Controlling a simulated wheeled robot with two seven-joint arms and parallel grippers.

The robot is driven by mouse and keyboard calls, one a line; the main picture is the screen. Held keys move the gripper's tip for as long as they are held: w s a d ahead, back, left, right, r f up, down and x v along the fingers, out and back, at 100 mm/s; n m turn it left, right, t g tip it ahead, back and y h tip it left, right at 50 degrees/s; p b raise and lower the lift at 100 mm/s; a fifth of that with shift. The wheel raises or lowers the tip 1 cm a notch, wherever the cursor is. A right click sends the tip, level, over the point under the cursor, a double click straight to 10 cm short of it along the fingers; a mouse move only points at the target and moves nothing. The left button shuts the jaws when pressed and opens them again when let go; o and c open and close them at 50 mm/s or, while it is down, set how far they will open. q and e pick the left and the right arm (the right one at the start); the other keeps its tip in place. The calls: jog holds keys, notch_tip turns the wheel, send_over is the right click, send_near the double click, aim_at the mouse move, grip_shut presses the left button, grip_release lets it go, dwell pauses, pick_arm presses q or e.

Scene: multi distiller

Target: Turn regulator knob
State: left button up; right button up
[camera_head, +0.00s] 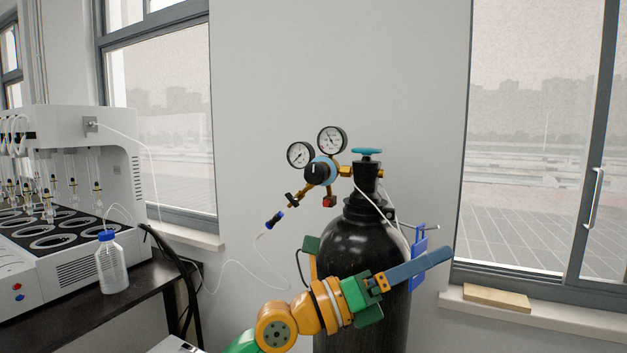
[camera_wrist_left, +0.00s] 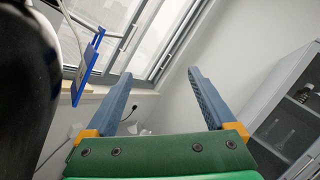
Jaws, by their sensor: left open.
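The regulator knob (camera_head: 317,172) is black with a white mark, on a light blue and brass regulator with two round gauges (camera_head: 332,140). The regulator sits on top of a black gas cylinder (camera_head: 347,248), left of a teal valve handwheel (camera_head: 367,152). My left gripper (camera_head: 436,260) is in front of the cylinder, below and right of the knob and apart from it, its fingers pointing right. In the left wrist view the two fingers (camera_wrist_left: 160,74) are spread with nothing between them; the cylinder (camera_wrist_left: 22,80) is at the left edge. My right gripper is not visible.
A distiller (camera_head: 65,185) and a blue-capped bottle (camera_head: 111,265) stand on a dark bench at left. Thin tubing hangs left of the cylinder. A windowsill (camera_head: 570,319) is at right.

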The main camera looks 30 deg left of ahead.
pick_arm(q)
jog(key=w+a+r+m+y, duration=0.2)
jog(key=a+y, duration=0.2)
jog(key=n+t+y, duration=0.4)
jog(key=y, duration=0.8)
send_near(313, 176)
jog(key=w, duration=0.3)
jog(key=shift+n+y, duration=0.3)
jog(key=shift+y, duration=0.1)
jog(key=w+p, duration=0.1)
jog(key=w, duration=0.1)
jog(key=w+p, duration=0.1)
jog(key=w, duration=0.1)
jog(key=w+p, duration=0.2)
jog(key=w, duration=0.1)
jog(key=shift+r, duration=0.3)
jog(key=shift+w+a+f, duration=0.1)
jog(key=c, duration=1.4)
